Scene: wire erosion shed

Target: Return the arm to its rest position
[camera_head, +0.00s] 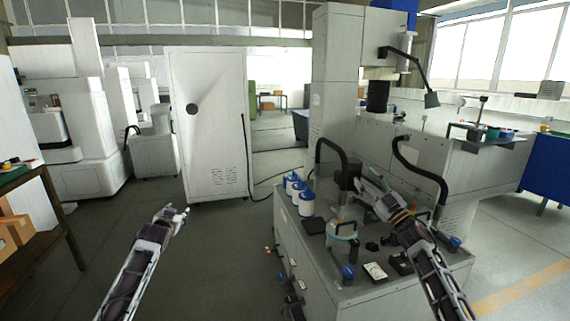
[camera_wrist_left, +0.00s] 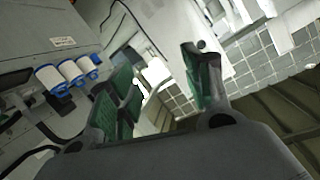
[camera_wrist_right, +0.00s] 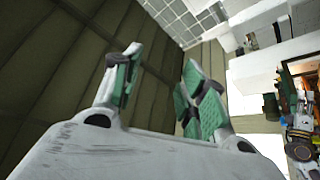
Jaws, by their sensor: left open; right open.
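My left gripper (camera_head: 174,214) is in the air over the open floor in front of the white cabinet, left of the grey workbench. In the left wrist view its green-padded fingers (camera_wrist_left: 165,85) are spread apart with nothing between them. My right gripper (camera_head: 372,192) is over the workbench (camera_head: 300,240), in front of the grey machine. In the right wrist view its green-padded fingers (camera_wrist_right: 155,85) are apart and empty. I cannot tell its exact height above the bench items.
Blue-and-white canisters (camera_head: 306,202) stand at the bench's left edge. A round pot-like device (camera_head: 342,240), a white card (camera_head: 375,271) and small dark parts lie near my right arm. Black hoses (camera_head: 330,150) arch behind it. A white cabinet (camera_head: 208,125) stands beyond my left gripper. Floor around my left arm is clear.

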